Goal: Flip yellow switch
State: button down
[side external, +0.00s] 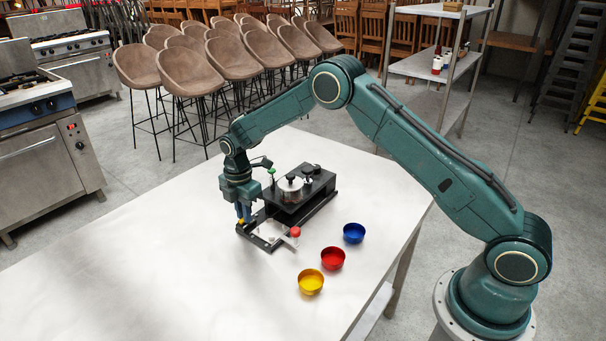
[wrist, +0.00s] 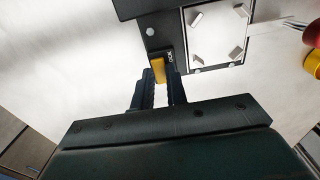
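The yellow switch (side external: 241,220) is at the near left corner of a black device (side external: 318,190) on the white table. In the wrist view the yellow switch (wrist: 158,71) stands in a black holder with a small white label. My gripper (side external: 243,214) points down right at the switch. In the wrist view, the two dark fingers of my gripper (wrist: 160,84) are apart, with the switch between or just beyond their tips. I cannot tell whether they press on it.
The device carries a silver round part (side external: 291,189), a green-topped stick (side external: 271,172) and a red knob (side external: 295,232). Blue (side external: 354,233), red (side external: 332,258) and yellow (side external: 311,282) bowls stand to its right. The table's left part (side external: 120,270) is clear.

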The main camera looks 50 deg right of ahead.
jog(key=shift+a+h, duration=0.15)
jog(key=shift+h, duration=0.25)
jog(key=shift+a+h, duration=0.15)
jog(key=shift+h, duration=0.75)
jog(key=c, duration=1.4)
grip_release()
jog(key=v, duration=1.4)
